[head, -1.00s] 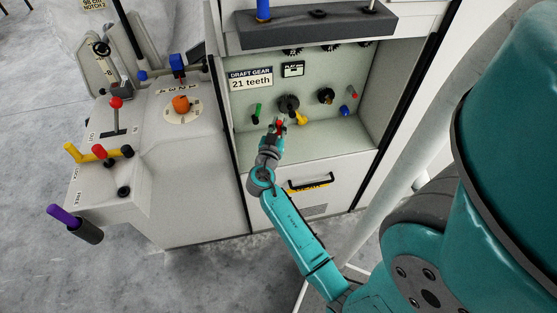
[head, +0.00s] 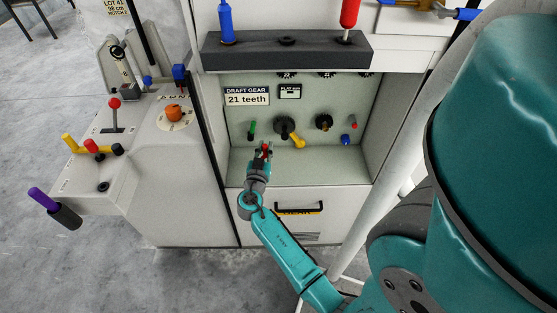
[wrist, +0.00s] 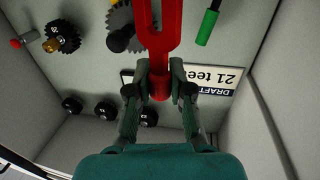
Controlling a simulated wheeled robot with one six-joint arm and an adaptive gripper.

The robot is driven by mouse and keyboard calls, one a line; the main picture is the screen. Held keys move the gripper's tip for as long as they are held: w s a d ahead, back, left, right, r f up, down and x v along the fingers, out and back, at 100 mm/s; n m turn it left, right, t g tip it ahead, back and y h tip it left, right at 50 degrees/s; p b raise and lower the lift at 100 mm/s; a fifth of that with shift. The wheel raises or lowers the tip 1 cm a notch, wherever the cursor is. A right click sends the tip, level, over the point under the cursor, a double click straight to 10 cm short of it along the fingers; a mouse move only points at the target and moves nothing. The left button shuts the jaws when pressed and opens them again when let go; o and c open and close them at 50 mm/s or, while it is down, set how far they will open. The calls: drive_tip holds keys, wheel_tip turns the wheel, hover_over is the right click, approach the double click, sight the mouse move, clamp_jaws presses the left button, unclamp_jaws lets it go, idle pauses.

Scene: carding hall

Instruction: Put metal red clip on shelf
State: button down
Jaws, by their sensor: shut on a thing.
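My gripper (wrist: 160,82) is shut on the red metal clip (wrist: 163,40), a two-pronged fork with a short round stem. The stem sits between the fingertips and the prongs point away from my gripper, toward the top of the wrist view. In the head view my gripper (head: 264,156) is in front of the open recess of the machine, and only a small red part of the clip (head: 266,147) shows. The pale ledge at the bottom of the recess (head: 325,168) looks bare; I cannot tell whether this is the shelf.
The recess back wall holds gears (head: 285,128), a green handle (head: 251,130), a yellow handle (head: 298,141) and a "21 teeth" sign (head: 247,97). A dark rack (head: 260,50) with blue and red handles is above. A control console (head: 170,190) stands left.

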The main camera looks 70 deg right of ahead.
drive_tip(key=shift+s+d+f, duration=0.1)
drive_tip(key=shift+d+f, duration=0.05)
drive_tip(key=shift+f, duration=0.5)
drive_tip(key=shift+d+f, duration=0.1)
drive_tip(key=shift+f, duration=2.25)
drive_tip(key=shift+f, duration=0.1)
drive_tip(key=c, duration=1.1)
unclamp_jaws()
drive_tip(key=shift+o, duration=0.2)
